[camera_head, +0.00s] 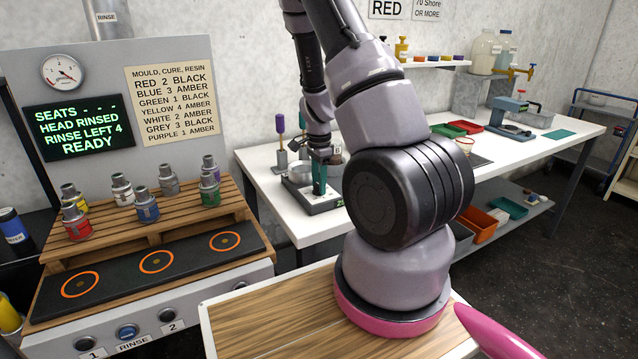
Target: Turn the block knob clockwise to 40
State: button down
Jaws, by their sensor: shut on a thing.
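My gripper (319,188) is at the left end of the white bench, its teal fingers pointing down over the front of a small grey and white bench unit (298,196). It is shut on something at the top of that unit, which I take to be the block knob. The knob itself is hidden by the fingers, and its pointer and scale marks cannot be read from here. Part of the unit's dark front shows below the fingers.
A purple-handled tool (280,125) stands close left of my gripper. The white bench (270,185) carries red and green trays further right. Left is a rinse station (150,270) with several small cans on a wooden rack. Its screen (79,128) reads READY.

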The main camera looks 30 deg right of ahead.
jog(key=shift+c, duration=2.2)
grip_release()
notch_tip(320, 180, up, 11)
jog(key=shift+f, duration=0.1)
notch_tip(320, 180, up, 18)
jog(key=n+t+y, duration=0.3)
jog(key=n+t, duration=0.1)
jog(key=n, duration=0.3)
send_over(318, 184)
jog(key=s+a, duration=0.8)
jog(key=a, duration=0.1)
jog(key=s+a+r+n+t+h, duration=0.1)
jog(key=s+a+r+n+t, duration=0.2)
jog(key=s, duration=0.9)
notch_tip(318, 184, up, 6)
jog(key=a+n, duration=0.1)
jog(key=n, duration=0.2)
jog(key=shift+a+f+n, duration=0.15)
jog(key=shift+f+n, duration=0.1)
jog(key=shift+n, duration=0.05)
